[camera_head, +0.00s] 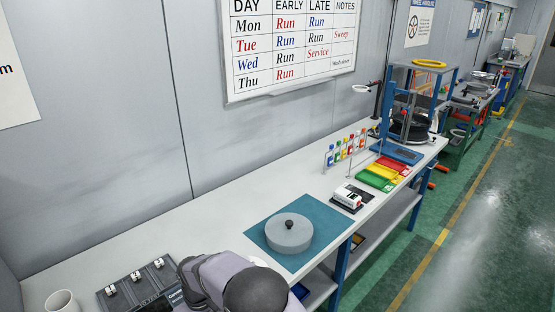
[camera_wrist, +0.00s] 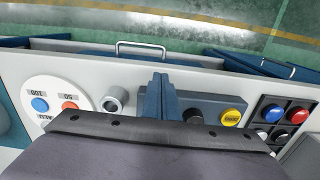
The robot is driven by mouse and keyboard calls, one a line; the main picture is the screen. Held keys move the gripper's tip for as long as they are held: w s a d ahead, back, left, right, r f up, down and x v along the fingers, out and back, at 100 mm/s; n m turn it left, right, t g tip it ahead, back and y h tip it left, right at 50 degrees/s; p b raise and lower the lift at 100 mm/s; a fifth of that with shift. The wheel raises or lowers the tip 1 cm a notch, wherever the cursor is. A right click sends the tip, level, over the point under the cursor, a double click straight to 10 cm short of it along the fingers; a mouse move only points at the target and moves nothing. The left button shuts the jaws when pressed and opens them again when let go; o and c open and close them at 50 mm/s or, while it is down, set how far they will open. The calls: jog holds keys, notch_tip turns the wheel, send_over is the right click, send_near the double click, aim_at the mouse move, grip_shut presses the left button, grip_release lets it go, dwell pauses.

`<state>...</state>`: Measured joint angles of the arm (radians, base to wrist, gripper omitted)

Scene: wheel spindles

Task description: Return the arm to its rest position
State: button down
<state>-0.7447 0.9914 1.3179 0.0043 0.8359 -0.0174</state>
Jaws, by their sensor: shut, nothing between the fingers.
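My gripper (camera_wrist: 160,82) shows in the wrist view as two dark blue fingers pressed together, shut and empty. It points over the front part of the white bench, between a metal cylinder and a box with a yellow button. In the head view my arm (camera_head: 235,285) rises from the bottom edge, in front of the bench. The gripper itself cannot be made out there.
A grey round disc (camera_head: 289,232) with a black knob sits on a teal mat (camera_head: 330,225). A white cup (camera_head: 62,301) and dark panel (camera_head: 137,288) are at left. Wrist view shows a round button plate (camera_wrist: 50,98), metal cylinder (camera_wrist: 114,99), yellow button (camera_wrist: 231,117) and black button panel (camera_wrist: 280,119).

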jog(key=s+d+r+m+g+h+b, duration=0.1)
jog(key=s+d+r+m+g, duration=0.1)
jog(key=s+d, duration=1)
jog(key=s+d+r+m+g+b, duration=0.1)
jog(key=s+d+r+m+b, duration=0.15)
jog(key=s+d, duration=0.95)
jog(key=w+d+r+m+t+y+b, duration=0.1)
jog(key=w+d+r+m+t+b, duration=0.1)
jog(key=w+d, duration=0.6)
jog(key=d+r+m+t, duration=0.1)
jog(key=d+r+m, duration=0.1)
jog(key=d, duration=0.1)
